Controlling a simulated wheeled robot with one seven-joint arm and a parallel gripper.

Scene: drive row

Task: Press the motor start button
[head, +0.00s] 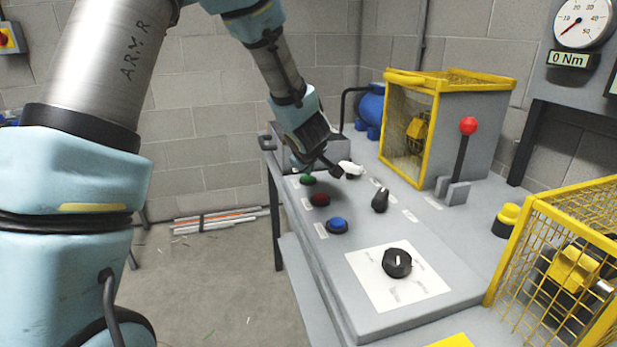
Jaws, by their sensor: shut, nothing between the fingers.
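A green button (308,180) sits on the grey control panel (350,225), at its far left end. It is likely the motor start button, but its label is too small to read. A dark red button (319,199) and a blue button (337,225) stand in line nearer to me. My gripper (334,173) is shut and empty. In the picture it lies just right of the green button, pointing down toward the panel. I cannot tell its exact height or whether it touches anything.
Beside the buttons are a white-handled control (350,168), a black switch (380,200) and a black rotary knob (397,262). A red-topped lever (468,126) rises at the right. Yellow mesh guards (408,120) stand behind and at right. The floor (215,270) left of the bench is mostly clear.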

